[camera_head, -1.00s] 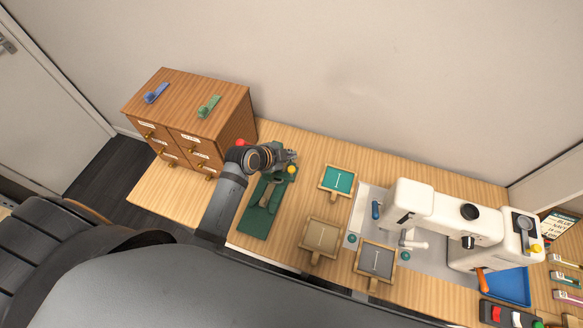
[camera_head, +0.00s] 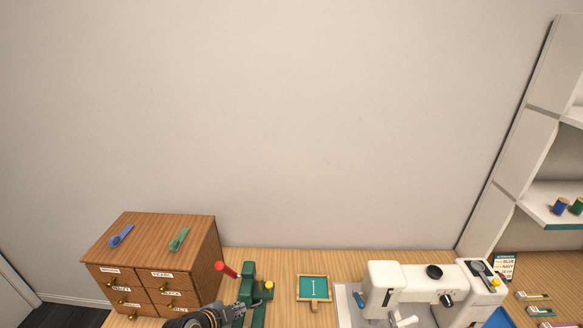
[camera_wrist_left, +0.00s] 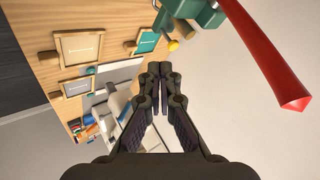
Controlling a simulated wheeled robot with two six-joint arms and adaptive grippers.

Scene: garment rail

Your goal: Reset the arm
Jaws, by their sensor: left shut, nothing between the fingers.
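My left gripper (camera_head: 238,311) shows at the bottom of the head view, in front of a green press-like device (camera_head: 257,292) with a red-tipped lever (camera_head: 226,269). In the left wrist view its fingers (camera_wrist_left: 160,72) are together with nothing between them. The red lever (camera_wrist_left: 268,60) and part of the green device (camera_wrist_left: 190,12) stand close by at the top of that view, apart from the fingers. My right gripper is in neither view.
A wooden drawer cabinet (camera_head: 206,249) with a blue clip and a green clip on top stands at the left. A teal framed tray (camera_head: 313,288) and a white sewing machine (camera_head: 420,287) stand to the right. Shelves (camera_head: 529,140) rise at the far right.

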